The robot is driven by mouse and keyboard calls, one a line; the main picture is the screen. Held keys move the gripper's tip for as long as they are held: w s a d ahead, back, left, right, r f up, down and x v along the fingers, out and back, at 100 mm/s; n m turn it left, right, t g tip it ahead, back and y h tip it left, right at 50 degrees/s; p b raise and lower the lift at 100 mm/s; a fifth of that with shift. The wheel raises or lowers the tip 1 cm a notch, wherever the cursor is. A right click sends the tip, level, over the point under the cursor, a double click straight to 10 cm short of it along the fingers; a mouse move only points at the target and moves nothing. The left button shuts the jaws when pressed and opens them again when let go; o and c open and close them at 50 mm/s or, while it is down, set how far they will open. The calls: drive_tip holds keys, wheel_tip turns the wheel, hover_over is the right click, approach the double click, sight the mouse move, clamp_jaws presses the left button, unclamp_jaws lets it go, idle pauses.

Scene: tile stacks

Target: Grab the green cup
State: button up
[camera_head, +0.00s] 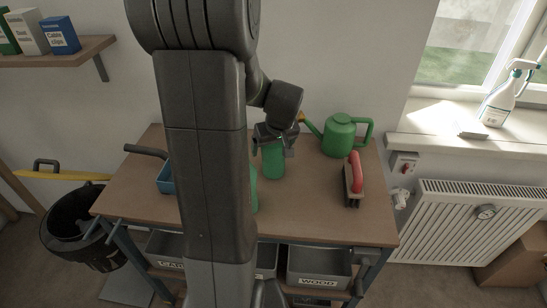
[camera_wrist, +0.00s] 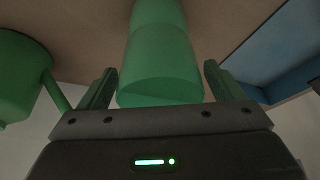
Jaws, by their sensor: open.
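A green cup (camera_head: 273,163) stands upright on the workbench, just below my gripper (camera_head: 274,147) in the head view. In the wrist view the green cup (camera_wrist: 160,72) lies between the two fingers of my gripper (camera_wrist: 160,85). The fingers are open, with a visible gap on each side of the cup. A second green object (camera_head: 254,190) shows partly behind my arm in the head view; most of it is hidden, so I cannot tell its shape.
A green watering can (camera_head: 340,136) stands right of the cup and shows at left in the wrist view (camera_wrist: 22,78). A red-handled brush (camera_head: 353,180) is at the right edge of the workbench (camera_head: 315,215). A blue tray (camera_head: 165,180) is left, partly behind my arm.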

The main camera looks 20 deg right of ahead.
drive_tip(key=c, duration=1.1)
drive_tip(key=shift+o, duration=0.2)
